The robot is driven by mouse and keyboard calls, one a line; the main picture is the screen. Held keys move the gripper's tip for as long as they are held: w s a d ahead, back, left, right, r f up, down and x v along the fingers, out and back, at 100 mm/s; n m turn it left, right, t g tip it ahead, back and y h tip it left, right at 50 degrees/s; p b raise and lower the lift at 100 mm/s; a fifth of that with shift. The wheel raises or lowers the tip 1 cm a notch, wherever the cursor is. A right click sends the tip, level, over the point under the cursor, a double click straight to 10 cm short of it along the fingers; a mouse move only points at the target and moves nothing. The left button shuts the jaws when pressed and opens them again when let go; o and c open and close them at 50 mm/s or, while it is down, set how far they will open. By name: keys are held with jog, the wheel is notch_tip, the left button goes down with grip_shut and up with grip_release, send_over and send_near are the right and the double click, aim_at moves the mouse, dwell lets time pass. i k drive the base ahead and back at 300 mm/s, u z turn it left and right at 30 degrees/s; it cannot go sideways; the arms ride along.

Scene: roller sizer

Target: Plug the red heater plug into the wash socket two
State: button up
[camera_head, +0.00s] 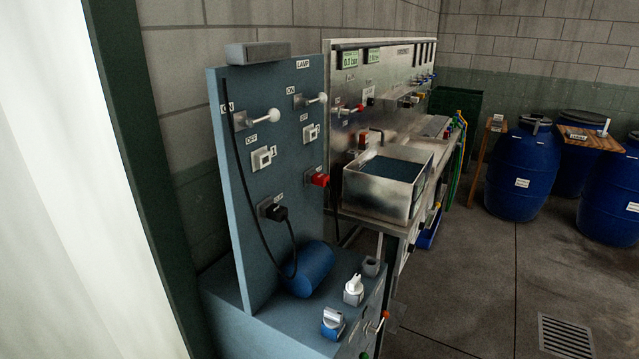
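A red plug-like block (320,179) sits at the right edge of the blue upright panel (240,190), against a small grey plate. I take it for the heater plug; its label is too small to read. A pale square socket marked 2 (309,134) is on the panel above it, and its face looks empty. A similar socket marked 1 (261,159) is lower left of that, also apparently empty. A black plug (275,212) with a black cable sits in a holder low on the panel. My gripper is not in view.
White-knobbed levers (271,116) stick out of the panel above the sockets. A blue cylinder (313,268) and knobs (353,290) are on the ledge below. A metal basin (388,184) stands behind right. Blue barrels (520,170) stand farther right; the floor between is open.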

aim_at(318, 178)
jog(key=z, duration=0.4)
jog(key=i, duration=1.95)
jog(key=u, duration=0.6)
